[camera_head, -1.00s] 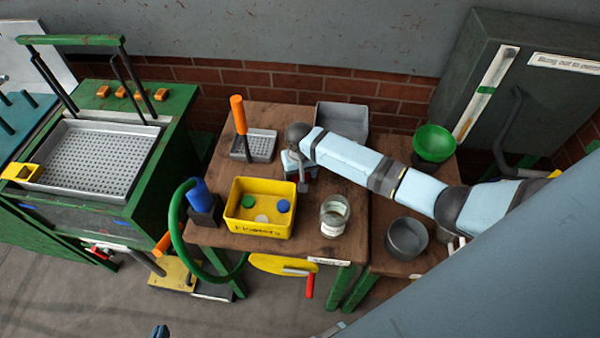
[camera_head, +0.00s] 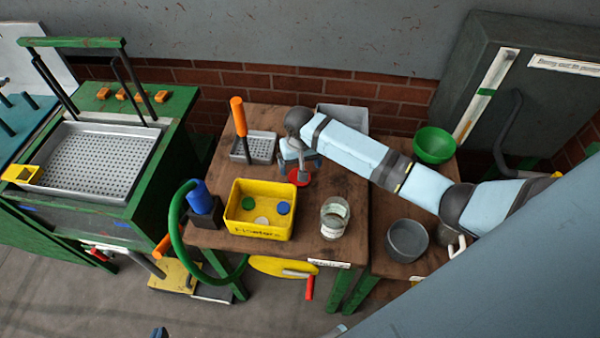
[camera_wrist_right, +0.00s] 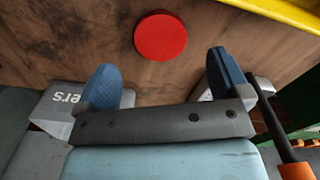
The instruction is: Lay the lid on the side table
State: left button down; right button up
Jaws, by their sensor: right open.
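The lid, a flat red disc (camera_head: 304,178), lies on the brown wooden table (camera_head: 285,262) between the yellow bin and the grey tray. It also shows whole in the right wrist view (camera_wrist_right: 160,36), on bare wood beyond the fingertips. My right gripper (camera_head: 299,172) is over the lid and covers part of it in the head view. Its two blue-padded fingers (camera_wrist_right: 164,82) are wide apart with nothing between them. An open glass jar (camera_head: 334,218) stands on the same table, near its front right.
A yellow bin (camera_head: 237,228) with several discs stands left of the jar. A perforated grey tray (camera_head: 265,148) and an orange-handled tool (camera_head: 238,116) are behind it. Green (camera_head: 434,145) and grey (camera_head: 407,240) bowls stand on the right table.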

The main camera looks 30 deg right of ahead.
notch_tip(320, 180, up, 6)
jog(key=shift+r, duration=0.2)
dwell(0.5)
